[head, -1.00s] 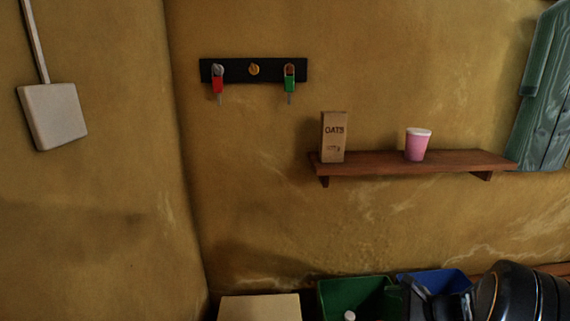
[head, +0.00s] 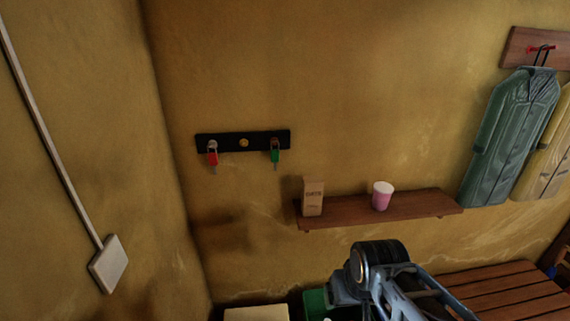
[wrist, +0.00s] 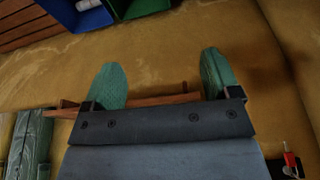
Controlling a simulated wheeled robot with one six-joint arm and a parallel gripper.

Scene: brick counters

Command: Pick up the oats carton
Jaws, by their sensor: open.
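The brown oats carton (head: 313,196) stands upright at the left end of the wooden wall shelf (head: 345,212) in the head view. A pink cup with a white lid (head: 382,196) stands to its right. My gripper (wrist: 158,84) is open in the wrist view, its two green fingers apart with nothing between them. Part of the shelf (wrist: 150,101) shows behind the fingers there. The carton cannot be made out in the wrist view. In the head view my arm is below the shelf, and my fingers cannot be made out.
A black key rack (head: 243,141) hangs above and left of the shelf. A slatted wooden surface (head: 500,293) is below right. A blue bin (wrist: 88,14) and green bin (wrist: 140,8) show in the wrist view.

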